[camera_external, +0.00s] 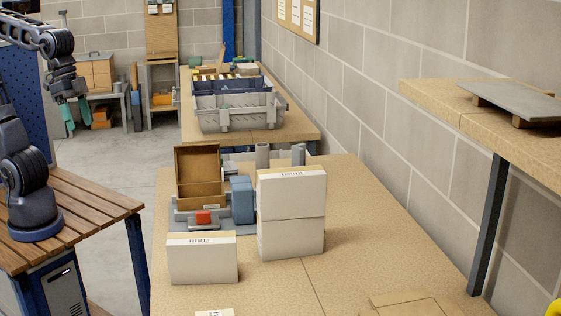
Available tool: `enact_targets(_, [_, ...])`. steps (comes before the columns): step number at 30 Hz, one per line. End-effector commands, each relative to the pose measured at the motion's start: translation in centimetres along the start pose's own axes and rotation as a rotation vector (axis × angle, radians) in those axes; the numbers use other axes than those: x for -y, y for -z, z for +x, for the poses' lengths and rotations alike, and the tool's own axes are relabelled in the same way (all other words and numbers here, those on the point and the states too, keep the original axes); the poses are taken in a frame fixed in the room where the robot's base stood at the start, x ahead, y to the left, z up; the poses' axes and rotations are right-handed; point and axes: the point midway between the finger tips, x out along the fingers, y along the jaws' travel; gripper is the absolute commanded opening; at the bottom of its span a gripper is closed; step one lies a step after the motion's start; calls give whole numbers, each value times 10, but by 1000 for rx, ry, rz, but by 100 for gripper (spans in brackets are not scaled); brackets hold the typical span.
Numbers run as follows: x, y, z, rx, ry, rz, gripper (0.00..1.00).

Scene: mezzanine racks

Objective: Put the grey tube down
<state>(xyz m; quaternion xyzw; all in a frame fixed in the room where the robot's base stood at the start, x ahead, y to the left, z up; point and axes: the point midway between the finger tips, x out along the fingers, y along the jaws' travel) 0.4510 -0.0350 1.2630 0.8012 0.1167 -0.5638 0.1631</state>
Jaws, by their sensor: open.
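My gripper (77,124) hangs at the upper left with its green fingers pointing down. It is open, and I see nothing between the fingers. Two upright grey cylinders that look like tubes stand towards the back of the near table: a lighter one (262,155) and a bluish-grey one (298,154) to its right. Their lower parts are hidden behind the stacked white boxes and the things around them. I cannot tell which of them is the grey tube. My gripper is well to the left of both and touches neither.
The near table (350,220) carries two stacked white boxes (291,205), a single white box (202,259), an open brown box (199,175) and a blue item (242,200). Grey crates (238,118) stand on a farther table. The near table's right side is mostly clear.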

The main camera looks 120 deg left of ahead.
Motion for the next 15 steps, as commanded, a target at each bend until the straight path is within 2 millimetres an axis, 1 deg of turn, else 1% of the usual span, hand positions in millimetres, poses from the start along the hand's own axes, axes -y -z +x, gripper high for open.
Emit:
enact_targets(1, [-4,-19,0,-11,-6,71,66])
enact_targets(3, [-7,-40,2,-23,-10,163,66])
enact_targets(6, [-9,-64,6,-38,-13,273,66])
enact_targets(10, [-10,-84,10,-51,-16,364,66])
enact_targets(12, [-10,-89,11,-54,-16,390,66])
enact_targets(15, [-9,-92,12,-55,-16,406,66])
